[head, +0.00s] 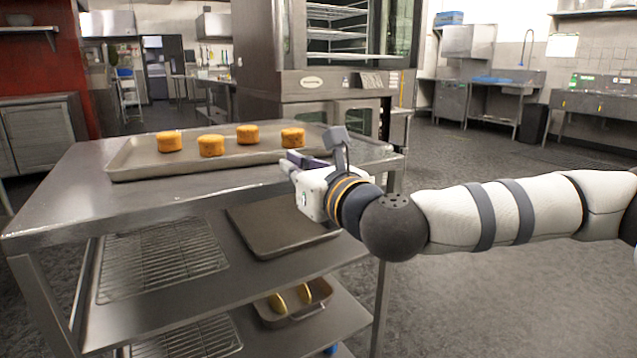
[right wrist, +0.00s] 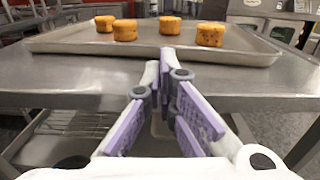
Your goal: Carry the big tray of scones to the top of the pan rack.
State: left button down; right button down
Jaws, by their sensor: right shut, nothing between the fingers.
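The big grey tray (head: 140,164) lies flat on the top of a steel unit with open shelves (head: 150,195). Several round golden scones (head: 211,145) stand upright on it, spread apart. In the right wrist view the tray (right wrist: 85,47) lies ahead with its scones (right wrist: 125,30). My right gripper (head: 290,161) is at the tray's near right side. Its purple-padded fingers (right wrist: 165,75) are shut and empty, with the tips close to the tray's near rim; I cannot tell whether they touch. My left gripper is not in view. I cannot tell whether the shelved unit is the pan rack.
Below the top, the unit's shelves hold a wire rack (head: 165,262), a dark flat pan (head: 275,232) and a small pan with yellow items (head: 297,308). A large steel oven (head: 315,85) stands behind. The floor (head: 480,290) at the right is clear.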

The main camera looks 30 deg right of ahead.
jog(key=s, duration=0.6)
jog(key=shift+d, duration=0.2)
jog(key=shift+s+f, duration=0.1)
